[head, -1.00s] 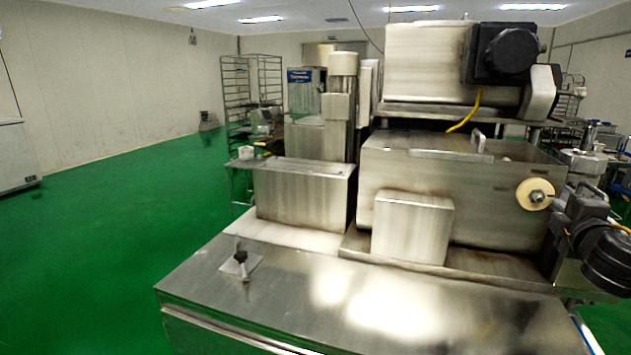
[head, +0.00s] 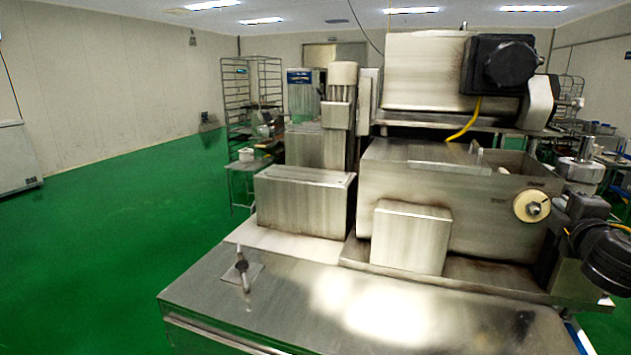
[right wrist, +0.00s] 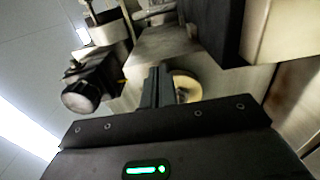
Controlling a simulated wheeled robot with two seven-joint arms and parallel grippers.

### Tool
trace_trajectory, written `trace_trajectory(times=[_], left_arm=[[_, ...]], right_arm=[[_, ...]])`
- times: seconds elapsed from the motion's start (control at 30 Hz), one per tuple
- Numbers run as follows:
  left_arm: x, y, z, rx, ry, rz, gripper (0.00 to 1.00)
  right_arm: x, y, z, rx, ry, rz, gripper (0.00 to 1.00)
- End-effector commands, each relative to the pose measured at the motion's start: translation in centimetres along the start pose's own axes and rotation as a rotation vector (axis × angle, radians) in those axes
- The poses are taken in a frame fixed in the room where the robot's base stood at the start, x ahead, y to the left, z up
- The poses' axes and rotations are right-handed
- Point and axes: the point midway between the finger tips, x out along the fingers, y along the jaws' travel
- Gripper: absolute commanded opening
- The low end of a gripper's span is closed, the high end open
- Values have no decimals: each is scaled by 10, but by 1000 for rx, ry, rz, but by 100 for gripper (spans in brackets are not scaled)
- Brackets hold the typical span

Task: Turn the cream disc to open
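The cream disc (head: 532,206) is a round knob with a metal hub, on the right front side of the steel hopper. It also shows in the right wrist view (right wrist: 187,88), partly hidden behind my gripper. My right gripper (right wrist: 158,72) shows in the right wrist view with its dark fingers close together. The disc appears just right of the fingers and beyond them, with no clear contact. I cannot make out the right gripper in the head view. My left gripper is in neither view.
A black motor (head: 607,258) sits right of the disc and shows in the right wrist view (right wrist: 90,85). A steel box (head: 411,238) stands left of the disc. The steel deck (head: 330,290) in front is mostly clear, with a small black-topped post (head: 242,266).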

Motion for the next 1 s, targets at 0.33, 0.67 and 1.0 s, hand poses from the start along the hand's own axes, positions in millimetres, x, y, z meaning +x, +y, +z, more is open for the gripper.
trace_trajectory(times=[0.33,0.67,1.0], left_arm=[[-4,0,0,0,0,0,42],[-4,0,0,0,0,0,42],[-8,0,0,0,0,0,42]], right_arm=[[0,4,-3,1,4,1,0],[0,4,-4,0,5,0,0],[0,7,5,-1,2,0,0]])
